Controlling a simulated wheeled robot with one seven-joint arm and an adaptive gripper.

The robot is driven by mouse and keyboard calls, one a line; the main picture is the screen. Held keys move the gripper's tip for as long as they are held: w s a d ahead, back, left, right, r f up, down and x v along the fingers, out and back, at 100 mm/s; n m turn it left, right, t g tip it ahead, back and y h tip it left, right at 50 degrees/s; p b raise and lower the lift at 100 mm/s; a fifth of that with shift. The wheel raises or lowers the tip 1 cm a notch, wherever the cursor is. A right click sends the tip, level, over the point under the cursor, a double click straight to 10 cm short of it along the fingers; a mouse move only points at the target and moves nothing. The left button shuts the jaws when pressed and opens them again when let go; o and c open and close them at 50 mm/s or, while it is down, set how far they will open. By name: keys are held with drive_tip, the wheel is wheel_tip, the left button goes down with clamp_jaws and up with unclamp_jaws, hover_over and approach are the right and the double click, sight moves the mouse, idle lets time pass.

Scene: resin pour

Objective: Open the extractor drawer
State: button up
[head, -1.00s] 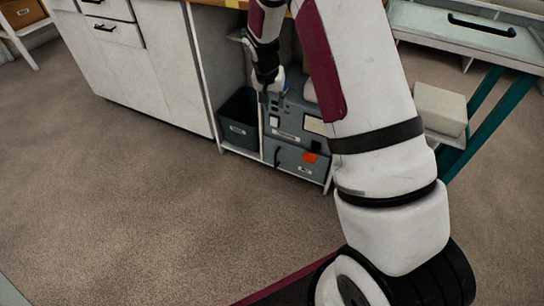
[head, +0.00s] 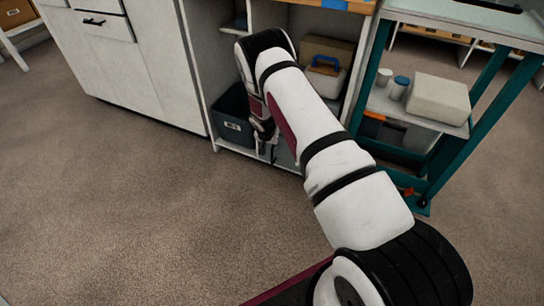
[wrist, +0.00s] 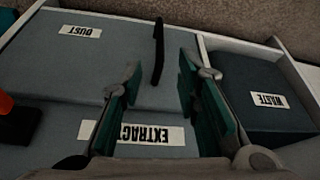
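The extractor shows upside down in the wrist view as a blue-grey box with a white EXTRACT label (wrist: 138,133). Its drawer front (wrist: 110,65) carries a DUST label (wrist: 80,31) and a black bar handle (wrist: 158,52). My gripper (wrist: 162,78) is open and empty, its teal-padded fingers spread apart. The handle lies in line with the gap between them, and whether it is within their reach cannot be told. The drawer looks shut. In the head view my gripper (head: 264,138) is low in front of the cabinet, and my arm hides most of the extractor (head: 284,156).
A dark WASTE bin (head: 232,122) stands beside the extractor, and it also shows in the wrist view (wrist: 250,118). A white divider (wrist: 206,62) separates them. An orange and black item (wrist: 12,120) is at the left. A teal-framed cart (head: 462,128) stands right. The floor (head: 150,220) in front is clear.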

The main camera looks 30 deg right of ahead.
sight(272, 152)
drive_tip(key=b+x, duration=0.3)
drive_tip(key=x, duration=0.6)
drive_tip(key=shift+f+b, duration=0.3)
drive_tip(key=shift+b, duration=0.1)
clamp_jaws()
